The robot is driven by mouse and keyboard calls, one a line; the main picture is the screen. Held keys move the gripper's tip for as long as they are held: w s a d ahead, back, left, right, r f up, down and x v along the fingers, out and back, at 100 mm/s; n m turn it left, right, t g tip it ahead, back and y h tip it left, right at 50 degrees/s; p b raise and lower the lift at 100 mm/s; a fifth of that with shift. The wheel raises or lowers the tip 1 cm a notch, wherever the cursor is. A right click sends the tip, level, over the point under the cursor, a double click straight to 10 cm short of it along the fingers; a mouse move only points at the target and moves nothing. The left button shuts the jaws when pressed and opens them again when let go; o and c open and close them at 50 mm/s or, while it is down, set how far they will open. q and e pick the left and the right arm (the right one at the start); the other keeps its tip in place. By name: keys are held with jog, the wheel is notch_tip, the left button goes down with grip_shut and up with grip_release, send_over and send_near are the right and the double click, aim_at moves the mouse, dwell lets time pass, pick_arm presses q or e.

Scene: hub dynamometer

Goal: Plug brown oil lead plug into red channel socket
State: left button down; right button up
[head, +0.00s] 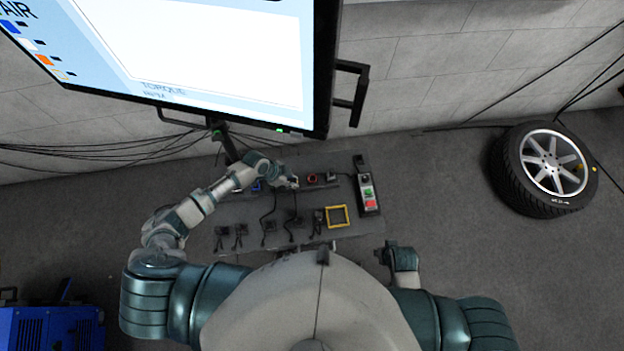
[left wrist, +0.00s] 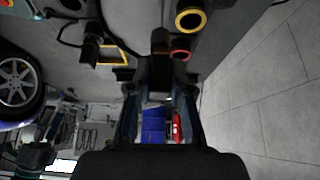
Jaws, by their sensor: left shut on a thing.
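My left gripper (head: 293,184) is over the back part of the bench and is shut on a dark plug with a brownish end. In the left wrist view this brown oil lead plug (left wrist: 160,72) sits between the fingers of the left gripper (left wrist: 160,92), its brownish end pointing away from the hand. The red-ringed socket (left wrist: 180,55) is just beside that end. I cannot tell whether they touch. In the head view the red socket (head: 312,179) is right of the gripper. My right gripper (head: 396,256) is at the bench's right front, its fingers unclear.
A yellow-ringed socket (left wrist: 190,19) lies beyond the red one. Several dark plugs with leads (head: 268,227) stand along the bench front, left of a yellow frame (head: 337,216). A control box (head: 367,194) stands at the right. A large screen (head: 210,50) overhangs the back.

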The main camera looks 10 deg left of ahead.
pick_arm(q)
jog(key=s+p, duration=0.1)
jog(key=s, duration=0.1)
jog(key=s+d+p, duration=0.1)
jog(key=s, duration=0.1)
jog(key=shift+s+d+p, duration=0.1)
jog(key=shift+s+p, duration=0.05)
jog(key=shift+p, duration=0.15)
jog(key=shift+d, duration=0.1)
jog(key=w+d, duration=0.2)
jog(key=d, duration=0.5)
jog(key=shift+b, duration=0.4)
dwell(0.5)
jog(key=shift+w, duration=0.25)
jog(key=w+a+b, duration=0.2)
jog(key=w+b, duration=0.3)
jog(key=w, duration=0.2)
jog(key=shift+w, duration=0.2)
dwell(0.4)
